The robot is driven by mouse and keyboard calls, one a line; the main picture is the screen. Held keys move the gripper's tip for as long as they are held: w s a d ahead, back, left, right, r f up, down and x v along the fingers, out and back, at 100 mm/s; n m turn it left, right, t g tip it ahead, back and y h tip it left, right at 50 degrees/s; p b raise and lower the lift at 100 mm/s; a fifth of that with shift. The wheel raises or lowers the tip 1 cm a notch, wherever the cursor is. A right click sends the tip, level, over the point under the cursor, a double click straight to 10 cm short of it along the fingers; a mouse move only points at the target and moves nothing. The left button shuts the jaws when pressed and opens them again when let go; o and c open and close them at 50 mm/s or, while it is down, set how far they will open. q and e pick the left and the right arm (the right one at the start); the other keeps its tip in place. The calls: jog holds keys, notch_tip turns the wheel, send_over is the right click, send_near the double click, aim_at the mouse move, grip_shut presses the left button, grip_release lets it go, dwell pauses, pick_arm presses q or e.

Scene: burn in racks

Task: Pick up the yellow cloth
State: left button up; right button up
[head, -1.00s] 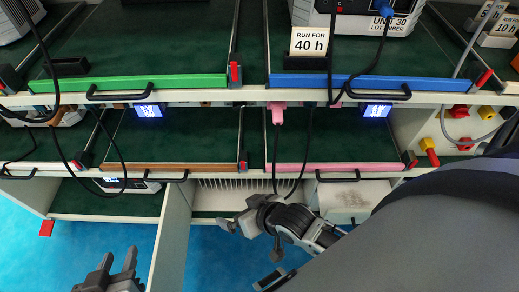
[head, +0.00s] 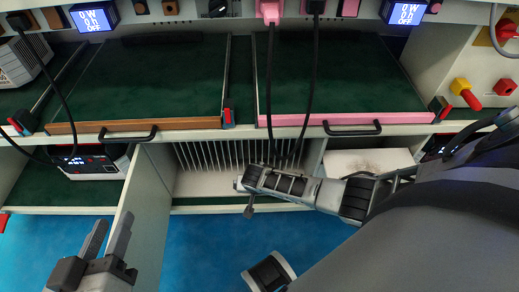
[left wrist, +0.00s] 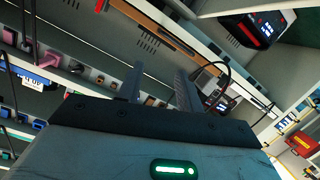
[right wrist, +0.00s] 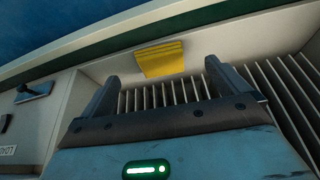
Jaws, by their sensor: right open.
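The yellow cloth (right wrist: 161,58) lies flat on a pale ledge in the right wrist view, just beyond the fingertips and beside a row of upright slats. I cannot make it out in the head view, where my right arm covers part of that bay. My right gripper (head: 246,193) is open and empty at the slatted bay; in the right wrist view its fingers (right wrist: 168,85) stand apart with the cloth ahead, not touching it. My left gripper (head: 108,236) is open and empty at the lower left; its spread fingers also show in the left wrist view (left wrist: 158,85).
The slatted rack (head: 225,154) sits under the pink-edged shelf (head: 340,119) and brown-edged shelf (head: 140,125). Black cables hang in front of it. A pale divider panel (head: 143,215) stands between the grippers. A white device (head: 95,163) sits at left. Blue floor is clear below.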

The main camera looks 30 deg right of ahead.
jog(key=b+x, duration=0.1)
jog(key=x, duration=0.1)
jog(key=shift+w+f, duration=0.15)
jog(key=shift+f, duration=0.2)
jog(key=shift+d+f+b, duration=0.2)
jog(key=shift+f+b, duration=0.15)
jog(key=shift+b, duration=0.1)
jog(key=b+x, duration=0.2)
jog(key=x, duration=0.1)
jog(key=shift+d+b, duration=0.2)
jog(key=shift+b, duration=0.2)
jog(key=shift+w+d+f+b, duration=0.1)
jog(key=shift+w+f+b, duration=0.1)
jog(key=shift+f+b, duration=0.4)
pick_arm(q)
notch_tip(320, 180, up, 6)
jog(key=w+m+t+h, duration=0.1)
jog(key=w+t+h, duration=0.1)
jog(key=t, duration=0.2)
jog(key=shift+w+m+h, duration=0.2)
jog(key=shift+m+h, duration=0.1)
pick_arm(e)
jog(key=c, duration=0.9)
